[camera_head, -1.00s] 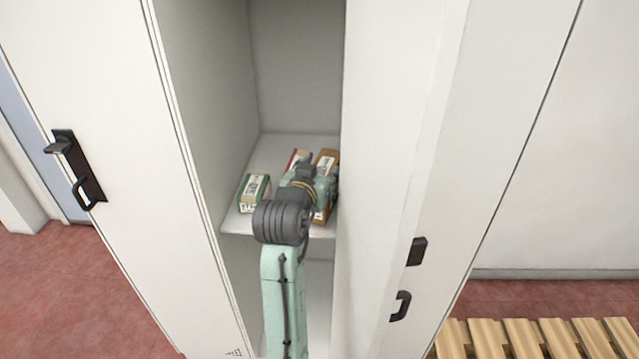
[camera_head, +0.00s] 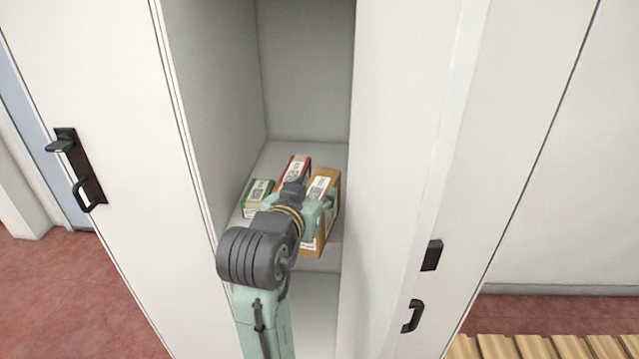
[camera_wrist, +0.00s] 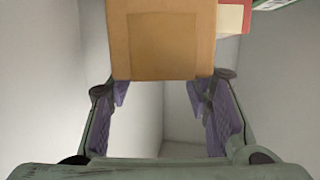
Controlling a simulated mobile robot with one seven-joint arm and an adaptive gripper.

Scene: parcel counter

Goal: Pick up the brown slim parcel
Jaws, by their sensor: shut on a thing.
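The brown slim parcel (camera_head: 331,190) is a tan box with a white label, at the right side of the locker shelf in the head view. My gripper (camera_head: 318,208) is at its front part and covers some of it. In the wrist view the parcel's plain brown face (camera_wrist: 163,40) fills the top middle. The purple pads of my gripper (camera_wrist: 165,92) stand at its lower left and right corners. My gripper is shut on the parcel. The parcel appears to stick out past the shelf's front edge; its underside contact is hidden.
A red parcel (camera_head: 296,167) stands just left of the brown one, and a green parcel (camera_head: 257,193) farther left. They rest on the pale shelf (camera_head: 290,150). The locker's side walls are close. The locker door (camera_head: 395,150) stands at the right.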

